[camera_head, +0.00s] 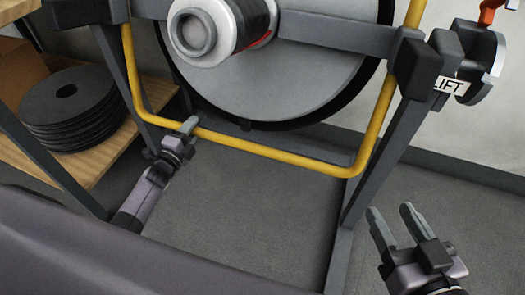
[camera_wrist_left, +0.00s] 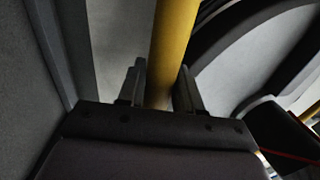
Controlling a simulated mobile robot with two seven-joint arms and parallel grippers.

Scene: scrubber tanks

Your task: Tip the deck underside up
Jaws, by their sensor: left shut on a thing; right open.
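The deck (camera_head: 300,92) is a large round grey disc with a dark rim, standing tilted up in a frame, with a round hub (camera_head: 205,32) facing me. A yellow bar (camera_head: 280,156) runs around its lower side and up both sides. My left gripper (camera_head: 188,127) is shut on the yellow bar near its lower left corner. In the left wrist view the yellow bar (camera_wrist_left: 172,50) passes between the two fingers. My right gripper (camera_head: 392,222) is open and empty, low at the right, apart from the bar and the frame.
Dark grey frame posts (camera_head: 372,160) stand on both sides of the deck. A lever with a LIFT label (camera_head: 448,86) is at the upper right. A wooden shelf (camera_head: 112,140) with stacked black discs (camera_head: 75,110) is at the left. Bare floor (camera_head: 240,215) lies below the bar.

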